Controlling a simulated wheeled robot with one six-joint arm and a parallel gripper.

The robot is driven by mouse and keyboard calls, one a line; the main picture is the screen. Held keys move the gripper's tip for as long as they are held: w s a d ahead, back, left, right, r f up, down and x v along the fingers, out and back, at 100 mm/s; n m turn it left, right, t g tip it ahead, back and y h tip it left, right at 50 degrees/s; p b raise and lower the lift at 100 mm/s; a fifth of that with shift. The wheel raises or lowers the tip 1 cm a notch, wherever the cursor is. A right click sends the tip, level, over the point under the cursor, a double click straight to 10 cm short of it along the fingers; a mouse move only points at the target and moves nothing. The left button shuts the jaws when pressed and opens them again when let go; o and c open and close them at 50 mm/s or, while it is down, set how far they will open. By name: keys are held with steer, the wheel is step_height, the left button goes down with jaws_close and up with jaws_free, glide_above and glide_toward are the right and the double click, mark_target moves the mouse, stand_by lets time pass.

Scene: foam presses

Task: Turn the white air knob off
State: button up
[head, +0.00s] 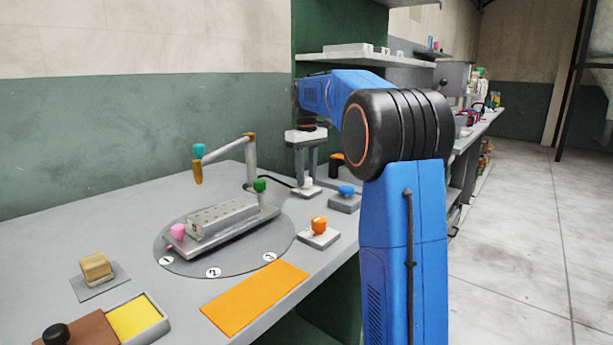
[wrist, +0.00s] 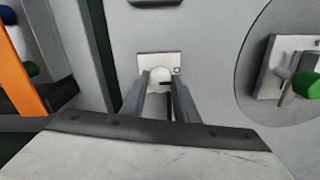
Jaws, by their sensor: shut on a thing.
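The white air knob (wrist: 160,76) sits on a small pale base plate (wrist: 147,62) in the wrist view. In the head view the white knob (head: 307,183) is on its plate at the back of the bench. My gripper (wrist: 161,86) points down at the knob, with one finger on each side of it, shut on it. In the head view my gripper (head: 306,170) stands upright over the knob. The fingers partly cover the knob, and a dark mark shows at its right side.
A blue knob (head: 346,190) and an orange knob (head: 319,225) stand on blocks close by. A round turntable (head: 174,262) carries a metal fixture with pink and green knobs. An orange mat (head: 254,297) lies at the front edge. A shelf (head: 365,59) hangs behind my arm.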

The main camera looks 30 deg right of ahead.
mark_target(307, 178)
steer(key=shift+m, duration=0.4)
steer(key=m, duration=0.3)
steer(key=shift+m, duration=0.3)
steer(key=m, duration=0.4)
steer(key=shift+m, duration=0.3)
steer(key=m, duration=0.4)
steer(key=shift+m, duration=2.5)
steer(key=o, duration=1.1)
steer(key=shift+c, duration=0.2)
steer(key=shift+r, duration=0.15)
step_height(307, 178, up, 17)
